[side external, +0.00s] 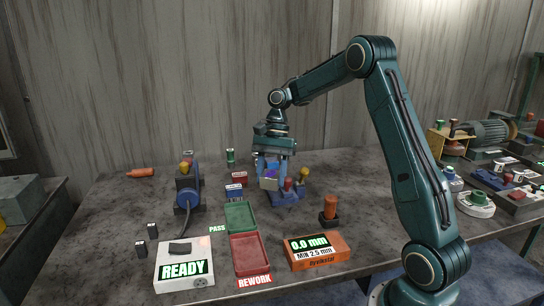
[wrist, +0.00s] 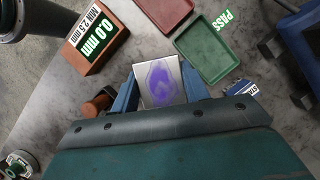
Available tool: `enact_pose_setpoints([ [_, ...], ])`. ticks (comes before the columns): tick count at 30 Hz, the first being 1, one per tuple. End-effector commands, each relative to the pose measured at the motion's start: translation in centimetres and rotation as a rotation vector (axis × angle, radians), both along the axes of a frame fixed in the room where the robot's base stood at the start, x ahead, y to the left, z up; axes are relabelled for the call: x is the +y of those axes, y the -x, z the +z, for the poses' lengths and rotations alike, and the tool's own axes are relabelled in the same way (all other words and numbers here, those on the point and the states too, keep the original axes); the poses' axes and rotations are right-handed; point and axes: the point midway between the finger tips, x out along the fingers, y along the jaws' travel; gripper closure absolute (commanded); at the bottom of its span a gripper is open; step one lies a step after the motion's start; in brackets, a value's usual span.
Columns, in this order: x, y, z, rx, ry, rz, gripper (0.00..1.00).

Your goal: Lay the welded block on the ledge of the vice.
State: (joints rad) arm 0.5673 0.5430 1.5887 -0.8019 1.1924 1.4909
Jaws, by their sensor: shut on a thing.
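My gripper (side external: 271,176) points down and is shut on the welded block (wrist: 160,82), a pale metal square with a purple mark. In the wrist view the block sits between the two blue fingers (wrist: 124,95). In the side view the block (side external: 268,184) is partly covered by the fingers.
A green tray (side external: 240,217) and a red tray (side external: 249,256) lie in front. An orange gauge box (side external: 318,251) and an orange-handled stamp (side external: 329,211) stand to the right.

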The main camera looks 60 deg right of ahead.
Motion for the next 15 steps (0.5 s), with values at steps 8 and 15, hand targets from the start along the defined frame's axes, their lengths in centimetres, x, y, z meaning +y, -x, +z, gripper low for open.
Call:
enact_pose_setpoints([
  [8,1.4,-1.3,-2.1,0.001,0.000,0.322,0.91],
  [15,2.4,-2.0,-3.5,0.000,0.001,0.533,0.91],
])
